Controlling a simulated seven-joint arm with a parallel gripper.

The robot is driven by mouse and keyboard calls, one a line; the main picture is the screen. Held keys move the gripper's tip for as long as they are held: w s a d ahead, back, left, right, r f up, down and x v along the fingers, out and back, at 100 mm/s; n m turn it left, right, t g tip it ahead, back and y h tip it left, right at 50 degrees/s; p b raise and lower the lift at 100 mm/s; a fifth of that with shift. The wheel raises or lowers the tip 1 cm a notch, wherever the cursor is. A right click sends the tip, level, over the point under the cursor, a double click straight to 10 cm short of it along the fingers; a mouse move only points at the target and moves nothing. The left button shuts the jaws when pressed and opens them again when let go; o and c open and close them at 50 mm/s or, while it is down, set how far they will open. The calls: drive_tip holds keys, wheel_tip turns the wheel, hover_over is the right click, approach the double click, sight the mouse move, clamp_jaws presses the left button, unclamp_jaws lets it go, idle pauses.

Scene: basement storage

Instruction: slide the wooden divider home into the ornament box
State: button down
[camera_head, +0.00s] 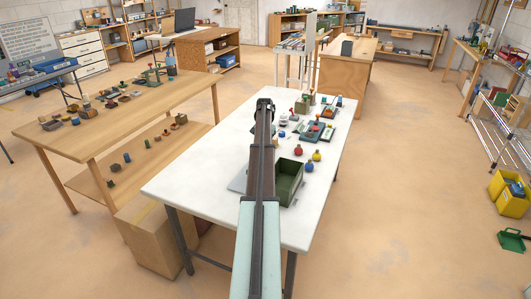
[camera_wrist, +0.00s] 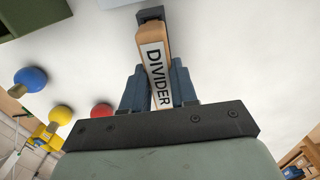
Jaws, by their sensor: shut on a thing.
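The wooden divider (camera_wrist: 146,32) is a tan slab with a white label reading DIVIDER. My gripper (camera_wrist: 157,90) is shut on it, with one dark finger on each side. A small dark piece shows at the divider's far end in the wrist view. The green ornament box (camera_head: 289,195) stands open-topped on the white table, just right of my arm in the head view. Part of a green box wall (camera_wrist: 75,12) shows at the upper left of the wrist view, apart from the divider. My arm hides the gripper and divider in the head view.
More small items crowd the far end of the white table (camera_head: 190,178). A grey flat piece (camera_head: 238,183) lies left of my arm. The table's left part is clear.

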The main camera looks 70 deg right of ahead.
drive_tip(key=shift+r, duration=0.4)
drive_tip(key=shift+r, duration=2)
drive_tip(key=s+a+r+m, duration=0.2)
drive_tip(key=s+a+m, duration=0.6)
drive_tip(key=m, duration=0.1)
drive_tip(key=s+a+r+m, duration=0.3)
drive_tip(key=s+a+m, duration=0.5)
drive_tip(key=a+m, duration=0.1)
drive_tip(key=shift+r, duration=0.15)
drive_tip(key=shift+f, duration=0.2)
drive_tip(key=shift+f, duration=2.7)
